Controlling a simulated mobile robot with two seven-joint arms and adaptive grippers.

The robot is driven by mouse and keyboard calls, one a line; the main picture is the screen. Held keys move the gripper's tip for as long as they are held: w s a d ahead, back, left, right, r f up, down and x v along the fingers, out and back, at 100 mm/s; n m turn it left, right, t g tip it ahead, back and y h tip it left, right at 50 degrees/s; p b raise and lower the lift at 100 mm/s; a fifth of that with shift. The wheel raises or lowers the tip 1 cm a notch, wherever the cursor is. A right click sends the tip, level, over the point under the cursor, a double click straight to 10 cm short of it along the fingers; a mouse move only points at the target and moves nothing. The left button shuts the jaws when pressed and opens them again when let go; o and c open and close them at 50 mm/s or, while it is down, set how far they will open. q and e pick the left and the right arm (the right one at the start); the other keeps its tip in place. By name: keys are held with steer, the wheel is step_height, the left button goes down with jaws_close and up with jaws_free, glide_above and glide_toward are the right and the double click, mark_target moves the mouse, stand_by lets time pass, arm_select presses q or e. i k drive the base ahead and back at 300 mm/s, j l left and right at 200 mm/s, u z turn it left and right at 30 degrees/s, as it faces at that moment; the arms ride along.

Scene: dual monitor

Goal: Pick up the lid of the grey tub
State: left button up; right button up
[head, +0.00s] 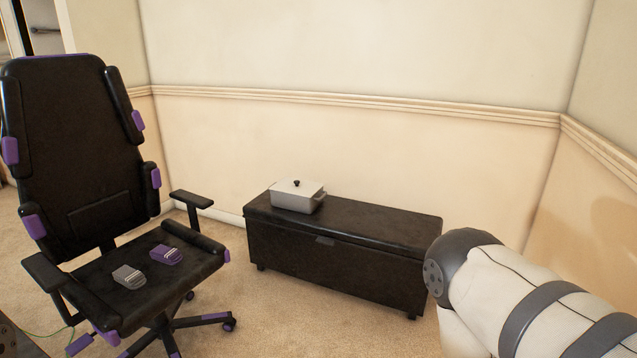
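The grey tub (293,204) stands upright at the left end of a black bench against the wall. Its light grey lid (299,189) is on top, with a small dark knob (297,183) in the middle. A handle shows on the tub's right side. Part of my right arm shows at the lower right, in front of the bench's right end and well apart from the tub. Neither my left gripper nor my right gripper is in view.
The black bench (380,224) has a clear top to the right of the tub. A black and purple office chair (75,160) stands at the left, with a grey item (128,276) and a purple item (166,254) on its seat. Carpet (275,320) is open in front of the bench.

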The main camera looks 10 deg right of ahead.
mark_target(295, 186)
steer(key=i+l+z, duration=0.1)
steer(key=i+l, duration=0.25)
steer(key=i, duration=0.15)
steer(key=i+l+z, duration=0.1)
steer(key=i+l, duration=0.2)
steer(key=i, duration=0.2)
steer(key=i+l+z, duration=0.1)
steer(key=i+l, duration=0.15)
steer(key=i, duration=0.3)
steer(key=i+z, duration=0.1)
steer(key=i, duration=0.5)
steer(key=i+j+z, duration=0.15)
steer(key=i, duration=0.5)
steer(key=i+j+z, duration=0.1)
steer(key=i, duration=0.5)
